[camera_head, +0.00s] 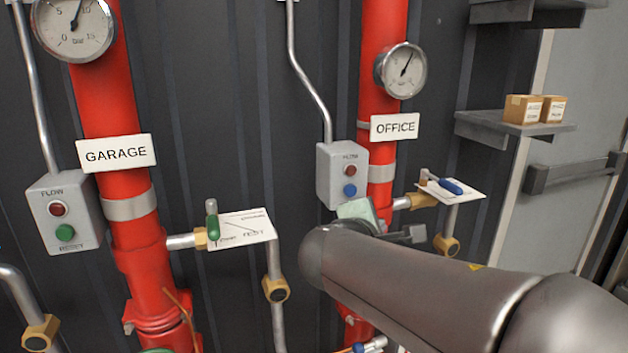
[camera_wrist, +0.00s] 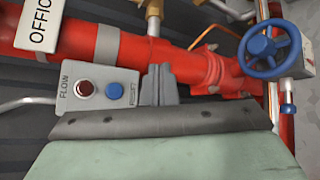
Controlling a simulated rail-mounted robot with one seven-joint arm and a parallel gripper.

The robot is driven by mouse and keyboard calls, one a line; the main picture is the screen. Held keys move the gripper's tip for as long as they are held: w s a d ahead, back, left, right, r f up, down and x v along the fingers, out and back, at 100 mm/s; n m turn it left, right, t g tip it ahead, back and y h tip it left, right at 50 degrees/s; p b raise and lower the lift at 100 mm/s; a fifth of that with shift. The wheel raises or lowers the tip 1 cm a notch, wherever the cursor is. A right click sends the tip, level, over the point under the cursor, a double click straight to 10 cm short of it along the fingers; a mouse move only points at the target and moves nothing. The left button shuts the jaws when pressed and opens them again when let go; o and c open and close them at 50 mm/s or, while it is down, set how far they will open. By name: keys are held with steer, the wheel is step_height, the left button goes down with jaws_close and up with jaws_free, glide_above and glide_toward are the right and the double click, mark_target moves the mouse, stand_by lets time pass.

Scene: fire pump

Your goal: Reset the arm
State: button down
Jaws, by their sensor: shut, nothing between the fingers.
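My arm (camera_head: 420,285) reaches in from the lower right towards the red OFFICE pipe (camera_head: 383,40). My gripper (camera_head: 413,235) shows only in part beyond the end of the arm, below the OFFICE flow box (camera_head: 342,172). In the wrist view my gripper (camera_wrist: 158,82) is shut and empty, with its fingers close together. It appears beside the flow box (camera_wrist: 95,90), next to the blue RESET button (camera_wrist: 115,90). I cannot tell whether it touches the box. The box's red lamp (camera_wrist: 86,89) looks dark.
Left stands the red GARAGE pipe (camera_head: 105,95) with its flow box (camera_head: 63,212) and green-handled test valve (camera_head: 212,222). A blue-handled valve (camera_head: 450,187) is right of the OFFICE pipe. A blue handwheel (camera_wrist: 270,52) shows in the wrist view. A shelf (camera_head: 515,130) holds small boxes (camera_head: 535,109).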

steer(key=s+d+f+m+g, duration=0.4)
steer(key=s+f+m+g, duration=0.1)
steer(key=s+f, duration=0.25)
steer(key=s+a+f+m+g+y, duration=0.3)
steer(key=s+f+m+y, duration=0.1)
steer(key=s+f+m, duration=0.1)
steer(key=s+a+f+m+g+y+p, duration=0.1)
steer(key=s+a+f+m+g+y, duration=0.2)
steer(key=s+f+m, duration=0.3)
steer(key=s+f+y, duration=0.1)
steer(key=s+f, duration=0.1)
steer(key=s, duration=0.2)
steer(key=shift+m+g+p, duration=0.3)
steer(key=shift+f, duration=0.1)
